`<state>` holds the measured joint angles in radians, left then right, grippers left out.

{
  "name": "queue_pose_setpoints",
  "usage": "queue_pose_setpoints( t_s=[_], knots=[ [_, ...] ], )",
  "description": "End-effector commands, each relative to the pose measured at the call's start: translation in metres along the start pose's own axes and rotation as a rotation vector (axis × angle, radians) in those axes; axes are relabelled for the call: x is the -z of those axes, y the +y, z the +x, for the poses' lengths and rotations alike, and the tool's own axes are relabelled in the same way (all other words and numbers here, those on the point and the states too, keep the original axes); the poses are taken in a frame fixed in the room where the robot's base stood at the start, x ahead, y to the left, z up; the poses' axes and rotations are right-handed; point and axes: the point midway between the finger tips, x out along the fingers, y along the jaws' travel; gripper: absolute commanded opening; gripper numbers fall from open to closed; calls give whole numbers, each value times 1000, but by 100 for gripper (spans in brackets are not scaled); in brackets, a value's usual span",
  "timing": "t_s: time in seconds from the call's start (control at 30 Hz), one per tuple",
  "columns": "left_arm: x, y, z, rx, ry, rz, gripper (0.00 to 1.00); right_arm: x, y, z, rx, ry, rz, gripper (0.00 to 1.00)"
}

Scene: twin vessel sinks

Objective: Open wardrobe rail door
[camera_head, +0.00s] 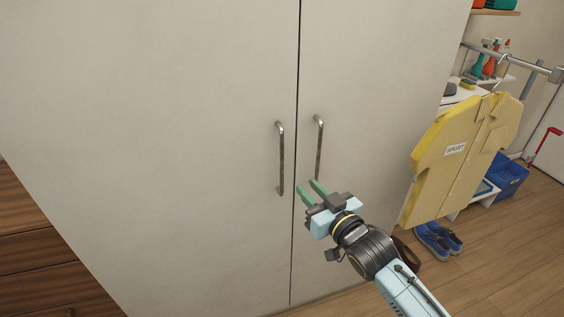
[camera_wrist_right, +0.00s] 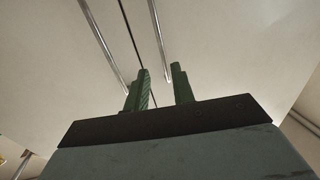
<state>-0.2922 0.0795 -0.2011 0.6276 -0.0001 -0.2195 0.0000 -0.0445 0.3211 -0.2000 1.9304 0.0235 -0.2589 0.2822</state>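The wardrobe has two pale doors, a left door (camera_head: 180,120) and a right door (camera_head: 375,100), meeting at a dark vertical seam, and both look shut. Each has a metal bar handle near the seam: the left handle (camera_head: 281,160) and the right handle (camera_head: 319,148). My right gripper (camera_head: 309,188) is open, its green fingers pointing at the doors just below the handles. In the right wrist view the open fingers (camera_wrist_right: 160,88) lie below the handles, with the right handle (camera_wrist_right: 158,40) above the gap between them. Nothing is between the fingers. My left gripper is not in view.
A yellow shirt (camera_head: 460,150) labelled SPORT hangs from a metal rail (camera_head: 510,62) to the right. Blue shoes (camera_head: 437,240) and a blue crate (camera_head: 508,178) are on the right side. A brown drawer unit (camera_head: 40,260) stands at the left. Wooden floor (camera_head: 480,285) is clear at lower right.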

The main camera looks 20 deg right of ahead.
Motion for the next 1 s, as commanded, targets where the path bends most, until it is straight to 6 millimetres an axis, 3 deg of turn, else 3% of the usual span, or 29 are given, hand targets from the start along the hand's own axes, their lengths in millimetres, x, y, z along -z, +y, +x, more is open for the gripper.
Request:
queue_pose_setpoints(
  t_s=[0.17,0.7,1.0],
  knots=[
    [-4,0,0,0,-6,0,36,8,-1,14,4,16,1,25],
    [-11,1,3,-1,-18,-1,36,8,-2,111,4,14,0,25],
    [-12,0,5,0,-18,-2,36,8,-2,132,4,12,0,25]
  ],
)
